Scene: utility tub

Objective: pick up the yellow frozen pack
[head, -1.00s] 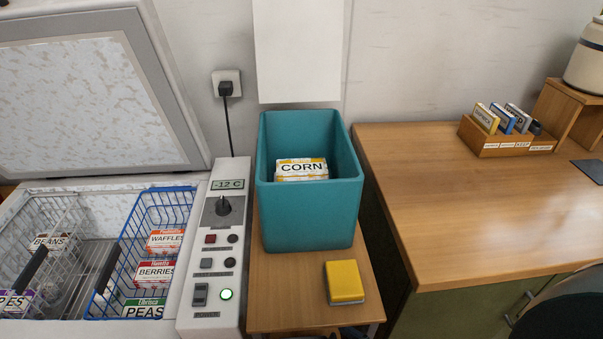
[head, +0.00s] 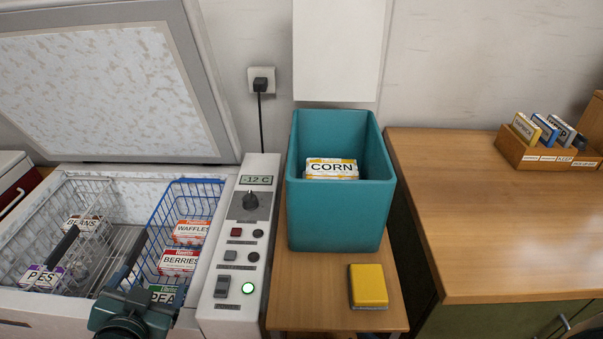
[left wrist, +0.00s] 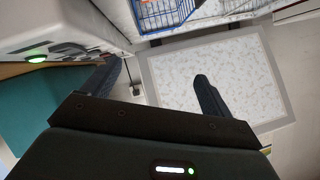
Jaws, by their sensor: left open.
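A white pack with yellow edges, labelled CORN (head: 331,168), lies inside the teal tub (head: 340,222); its lower part is hidden by the tub's front wall. A plain yellow block with a grey underside (head: 368,286) lies on the small wooden stand in front of the tub. My left gripper (head: 132,312) is low over the front of the freezer, left of the control panel and apart from the tub. In the left wrist view its two dark fingers (left wrist: 155,88) stand wide apart with nothing between them. My right gripper is not in view.
The open freezer holds a wire basket (head: 92,185) and a blue basket (head: 196,186) with several labelled packs. A control panel (head: 240,260) stands between freezer and tub. The wooden counter (head: 490,230) at right is mostly clear, with a card box (head: 545,158) at its back.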

